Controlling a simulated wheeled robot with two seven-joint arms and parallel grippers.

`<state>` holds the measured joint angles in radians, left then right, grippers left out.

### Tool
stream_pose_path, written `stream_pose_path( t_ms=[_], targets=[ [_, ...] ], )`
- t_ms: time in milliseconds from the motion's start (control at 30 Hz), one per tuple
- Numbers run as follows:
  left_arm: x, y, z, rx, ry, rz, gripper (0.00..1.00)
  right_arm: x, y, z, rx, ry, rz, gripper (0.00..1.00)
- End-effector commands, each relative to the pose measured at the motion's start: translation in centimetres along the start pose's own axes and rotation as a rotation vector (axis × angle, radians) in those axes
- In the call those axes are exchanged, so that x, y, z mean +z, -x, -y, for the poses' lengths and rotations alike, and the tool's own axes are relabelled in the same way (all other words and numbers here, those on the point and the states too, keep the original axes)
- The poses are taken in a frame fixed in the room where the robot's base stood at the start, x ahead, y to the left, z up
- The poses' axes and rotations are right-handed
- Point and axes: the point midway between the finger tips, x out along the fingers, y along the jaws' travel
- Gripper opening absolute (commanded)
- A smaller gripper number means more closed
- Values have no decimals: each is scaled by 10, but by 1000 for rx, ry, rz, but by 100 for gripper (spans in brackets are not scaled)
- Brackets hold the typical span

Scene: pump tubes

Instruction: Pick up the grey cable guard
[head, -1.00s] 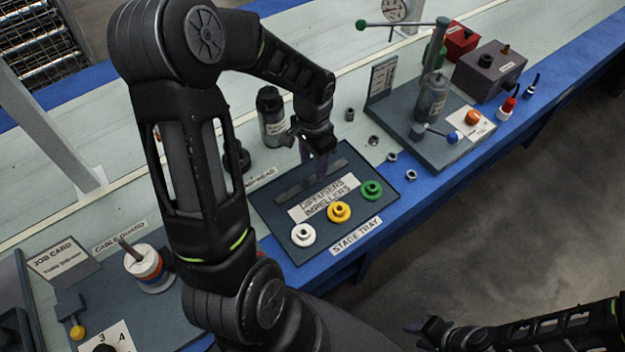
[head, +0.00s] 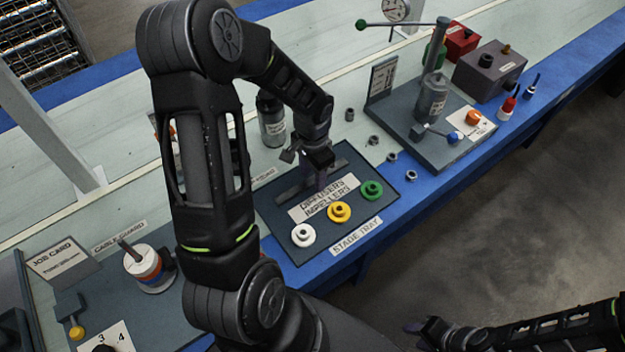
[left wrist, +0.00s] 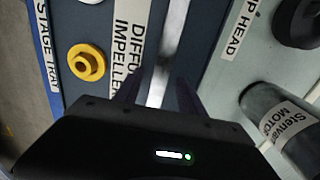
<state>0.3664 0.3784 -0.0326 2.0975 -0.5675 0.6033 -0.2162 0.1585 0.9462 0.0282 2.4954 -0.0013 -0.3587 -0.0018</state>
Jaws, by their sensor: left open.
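A long thin grey strip (head: 292,190), which looks like the cable guard, lies on the dark stage tray (head: 386,184), behind the diffusers and impellers label. My left gripper (head: 321,180) is over the strip, pointing down. In the left wrist view the strip (left wrist: 172,45) runs between the two open fingers of the left gripper (left wrist: 158,90). The fingers hide part of it, and I cannot tell whether they touch it. My right gripper (head: 418,329) is at the bottom right, away from the bench; its jaws are too small and dark to read.
White (head: 303,235), yellow (head: 339,212) and green (head: 371,190) round parts sit along the tray's front. A dark labelled bottle-shaped motor (head: 271,120) stands behind the tray. A grey press stand (head: 432,100) is at right.

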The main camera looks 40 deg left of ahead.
Motion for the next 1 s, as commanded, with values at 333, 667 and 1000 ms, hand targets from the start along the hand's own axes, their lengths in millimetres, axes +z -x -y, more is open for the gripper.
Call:
stream_pose_path(
  t_ms=[333, 667, 1000],
  targets=[
    [0, 0, 0, 0, 0, 0, 26, 0, 0, 0, 0, 0, 0, 36],
    [0, 0, 0, 0, 0, 0, 0, 0, 0, 0, 0, 0, 0, 36],
    [0, 0, 0, 0, 0, 0, 0, 0, 0, 0, 0, 0, 0, 36]
  ],
)
